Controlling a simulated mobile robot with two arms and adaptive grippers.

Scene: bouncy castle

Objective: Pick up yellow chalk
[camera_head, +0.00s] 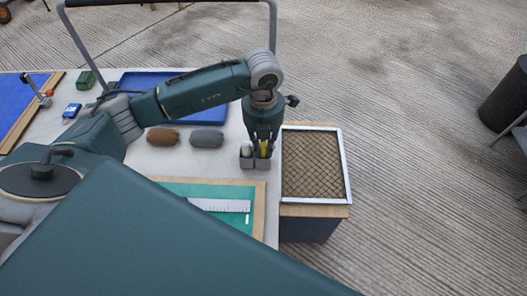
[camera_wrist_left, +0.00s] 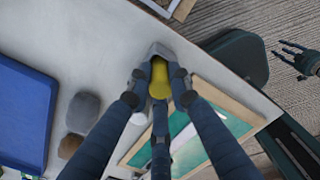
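The yellow chalk (camera_wrist_left: 159,78) stands in a small grey two-part holder (camera_head: 248,163) at the table's right edge; it also shows in the head view (camera_head: 264,148). A white piece (camera_head: 247,150) sits in the holder's left part. My left gripper (camera_head: 262,143) points down over the holder, its fingertips close around the yellow chalk. In the left wrist view the fingers flank the chalk, but I cannot tell whether they press on it. My right gripper (camera_wrist_left: 292,60) shows only in the left wrist view, fingers spread and empty, away from the holder.
A brown lump (camera_head: 162,136) and a grey lump (camera_head: 206,139) lie left of the holder. A blue tray (camera_head: 150,82) lies behind them. A green board with a ruler (camera_head: 218,205) lies in front. A woven-topped box (camera_head: 315,165) stands close on the right.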

